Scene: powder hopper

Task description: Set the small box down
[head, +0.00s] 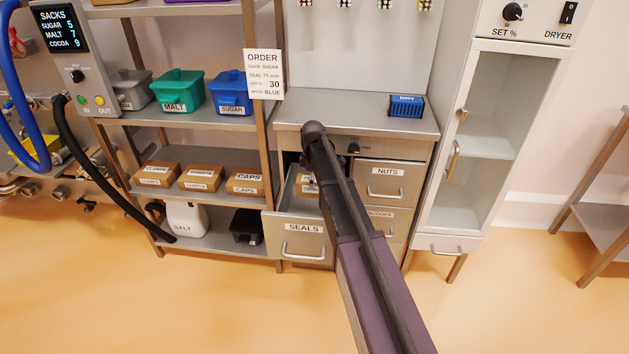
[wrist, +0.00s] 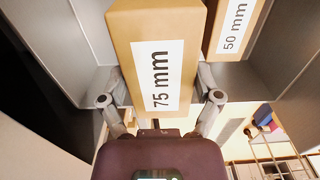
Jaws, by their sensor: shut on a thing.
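My gripper (wrist: 160,92) is shut on a tan box labelled "75 mm" (wrist: 190,55), with one finger on each side of it. A second tan box labelled "50 mm" (wrist: 236,28) is just to the right of the held box in the wrist view. Grey drawer walls (wrist: 92,30) surround both boxes. In the head view the drawer labelled "SEALS" (head: 290,245) is pulled open, and a tan box (head: 306,189) shows inside it. My arm hides part of the drawer and my gripper there. I cannot tell whether the held box touches the drawer floor.
The worktop (head: 365,120) above the drawer is mostly clear, with a blue box (head: 406,106) at its right. Closed drawers, one labelled "NUTS" (head: 387,180), sit to the right. A shelf rack (head: 190,118) with bins is to the left, a dryer cabinet (head: 490,130) to the right.

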